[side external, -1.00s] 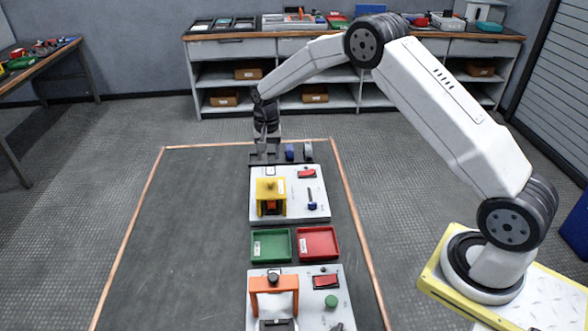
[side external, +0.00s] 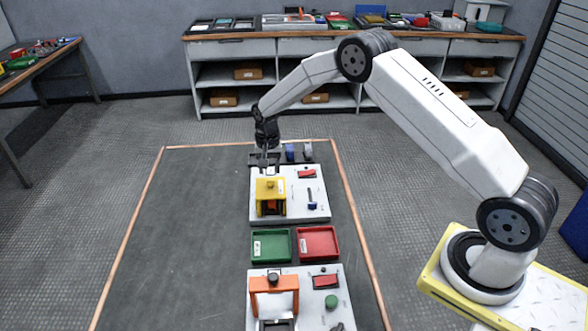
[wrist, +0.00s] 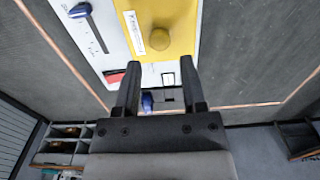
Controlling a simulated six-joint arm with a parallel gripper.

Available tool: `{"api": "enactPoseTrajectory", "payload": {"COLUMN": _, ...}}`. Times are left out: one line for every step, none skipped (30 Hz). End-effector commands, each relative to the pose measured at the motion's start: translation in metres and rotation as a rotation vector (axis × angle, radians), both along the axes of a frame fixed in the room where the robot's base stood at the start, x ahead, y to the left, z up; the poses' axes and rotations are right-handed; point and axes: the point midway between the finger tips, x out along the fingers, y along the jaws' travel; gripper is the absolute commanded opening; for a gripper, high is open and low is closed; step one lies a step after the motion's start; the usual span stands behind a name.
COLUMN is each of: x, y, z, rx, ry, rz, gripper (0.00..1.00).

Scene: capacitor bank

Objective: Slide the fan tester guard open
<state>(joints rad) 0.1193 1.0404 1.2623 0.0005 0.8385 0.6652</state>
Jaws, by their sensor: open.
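A yellow guard (side external: 270,185) stands on the far white panel (side external: 297,210) in the side view. In the wrist view the yellow guard (wrist: 184,32) shows a label and a round yellow knob (wrist: 159,39). No readable text tells me which panel is the fan tester. My gripper (side external: 266,160) points down just behind the yellow guard. In the wrist view my gripper (wrist: 159,82) is open and empty, its fingers apart from the knob. A nearer panel carries an orange frame (side external: 273,284) with a dark knob on top.
The far panel has a red switch (side external: 307,173) and a blue-handled slider (side external: 311,198). A green tray (side external: 271,258) and a red tray (side external: 319,257) lie between the panels. A dark holder with small parts (side external: 290,152) is behind. The mat's left side is clear.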

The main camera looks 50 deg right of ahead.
Motion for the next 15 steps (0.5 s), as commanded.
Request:
{"api": "enactPoseTrajectory", "payload": {"x": 0.000, "y": 0.000, "z": -0.004, "rx": 0.000, "ry": 0.001, "rz": 0.000, "gripper": 0.53}}
{"api": "enactPoseTrajectory", "payload": {"x": 0.000, "y": 0.000, "z": -0.006, "rx": 0.000, "ry": 0.001, "rz": 0.000, "gripper": 0.53}}
{"api": "enactPoseTrajectory", "payload": {"x": 0.000, "y": 0.000, "z": -0.009, "rx": 0.000, "ry": 0.001, "rz": 0.000, "gripper": 0.53}}
{"api": "enactPoseTrajectory", "payload": {"x": 0.000, "y": 0.000, "z": -0.011, "rx": 0.000, "ry": 0.001, "rz": 0.000, "gripper": 0.53}}
{"api": "enactPoseTrajectory", "payload": {"x": 0.000, "y": 0.000, "z": -0.013, "rx": 0.001, "ry": 0.002, "rz": 0.000, "gripper": 0.53}}
{"api": "enactPoseTrajectory", "payload": {"x": 0.000, "y": 0.000, "z": -0.016, "rx": 0.000, "ry": 0.001, "rz": 0.000, "gripper": 0.53}}
{"api": "enactPoseTrajectory", "payload": {"x": 0.000, "y": 0.000, "z": -0.018, "rx": 0.000, "ry": 0.001, "rz": 0.000, "gripper": 0.53}}
{"api": "enactPoseTrajectory", "payload": {"x": 0.000, "y": 0.000, "z": -0.020, "rx": 0.000, "ry": 0.001, "rz": 0.000, "gripper": 0.53}}
{"api": "enactPoseTrajectory", "payload": {"x": 0.000, "y": 0.000, "z": -0.023, "rx": 0.000, "ry": 0.001, "rz": 0.000, "gripper": 0.53}}
{"api": "enactPoseTrajectory", "payload": {"x": 0.000, "y": 0.000, "z": -0.025, "rx": 0.000, "ry": 0.001, "rz": 0.000, "gripper": 0.53}}
{"api": "enactPoseTrajectory", "payload": {"x": 0.000, "y": 0.000, "z": -0.027, "rx": 0.000, "ry": 0.001, "rz": 0.000, "gripper": 0.53}}
{"api": "enactPoseTrajectory", "payload": {"x": 0.000, "y": 0.000, "z": -0.029, "rx": 0.000, "ry": 0.001, "rz": 0.000, "gripper": 0.53}}
{"api": "enactPoseTrajectory", "payload": {"x": 0.000, "y": 0.000, "z": -0.031, "rx": 0.000, "ry": 0.001, "rz": 0.000, "gripper": 0.53}}
{"api": "enactPoseTrajectory", "payload": {"x": 0.000, "y": 0.000, "z": -0.032, "rx": 0.000, "ry": 0.001, "rz": 0.000, "gripper": 0.53}}
{"api": "enactPoseTrajectory", "payload": {"x": 0.000, "y": 0.000, "z": -0.034, "rx": -0.001, "ry": 0.001, "rz": 0.000, "gripper": 0.53}}
